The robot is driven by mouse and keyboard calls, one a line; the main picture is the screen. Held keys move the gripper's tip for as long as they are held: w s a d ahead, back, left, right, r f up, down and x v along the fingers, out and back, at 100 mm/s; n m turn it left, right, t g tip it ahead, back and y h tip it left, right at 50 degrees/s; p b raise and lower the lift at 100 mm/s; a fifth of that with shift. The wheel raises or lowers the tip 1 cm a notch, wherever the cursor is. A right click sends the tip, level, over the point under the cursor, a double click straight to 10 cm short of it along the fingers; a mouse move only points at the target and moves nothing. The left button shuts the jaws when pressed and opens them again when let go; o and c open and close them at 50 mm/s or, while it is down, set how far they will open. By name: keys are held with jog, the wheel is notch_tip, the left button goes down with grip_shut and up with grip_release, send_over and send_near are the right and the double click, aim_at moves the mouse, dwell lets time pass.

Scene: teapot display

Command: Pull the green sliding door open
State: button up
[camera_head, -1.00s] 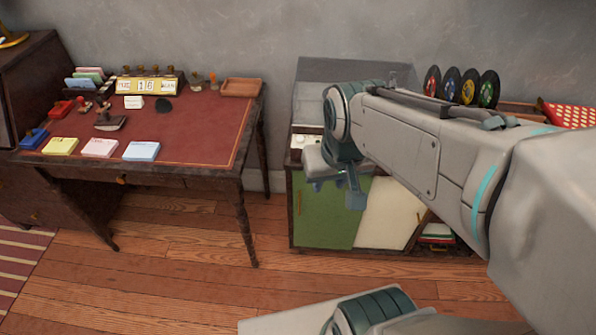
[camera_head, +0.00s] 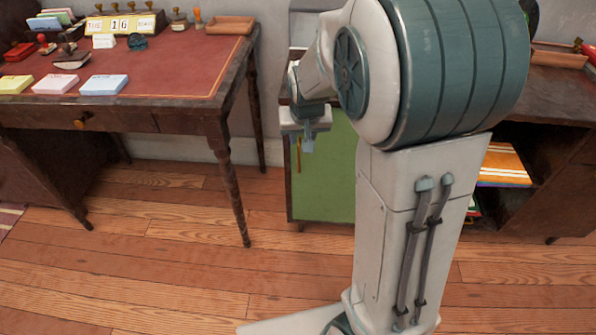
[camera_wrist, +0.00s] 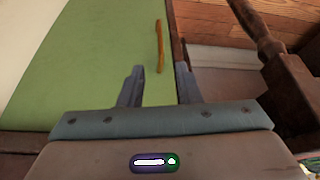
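The green sliding door (camera_head: 325,185) is the flat front panel of a dark low cabinet, behind my arm in the head view. Its thin orange-brown handle (camera_head: 298,156) stands upright near the door's left edge. In the wrist view the green door (camera_wrist: 90,70) fills the left middle, and the handle (camera_wrist: 159,46) shows between and beyond the fingertips. My gripper (camera_wrist: 160,75) is open and empty, its two fingers apart. In the head view my gripper (camera_head: 307,142) is in front of the door's upper left, close to the handle. Contact is not visible.
A pale panel (camera_wrist: 22,40) adjoins the green door. A desk (camera_head: 175,122) with stamps and paper pads stands left, its leg (camera_head: 230,185) near the cabinet. The cabinet's open right shelf holds books (camera_head: 503,165). The wooden floor (camera_head: 150,260) in front is clear.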

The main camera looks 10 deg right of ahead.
aim_at(299, 157)
jog(key=b+x, duration=0.6)
jog(key=x, duration=0.9)
jog(key=shift+w+f, duration=0.25)
jog(key=shift+w, duration=0.05)
grip_shut()
